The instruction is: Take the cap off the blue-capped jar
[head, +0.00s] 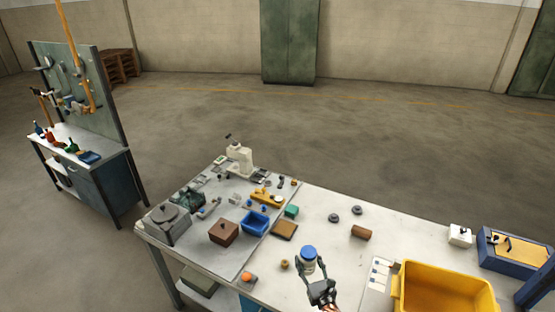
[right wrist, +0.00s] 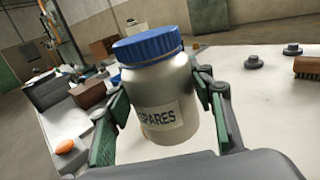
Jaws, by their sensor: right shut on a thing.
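The blue-capped jar (head: 309,264) is a white jar in my right gripper near the front of the white table. In the right wrist view the jar (right wrist: 162,95) fills the middle, tilted slightly, with a label that reads "SPARES". Its blue cap (right wrist: 147,45) is on the jar; the cap also shows in the head view (head: 309,252). My right gripper (head: 311,272) has its fingers on both sides of the jar's body, below the cap, and is shut on it. I cannot tell whether the jar touches the table. My left gripper is not in view.
A yellow bin (head: 445,285) stands to the right. A brown brush (head: 361,232) and dark round knobs (head: 334,217) lie behind the jar. A blue tray (head: 255,222), a brown box (head: 224,232) and an orange button (head: 247,277) are to the left. The table behind the jar is mostly clear.

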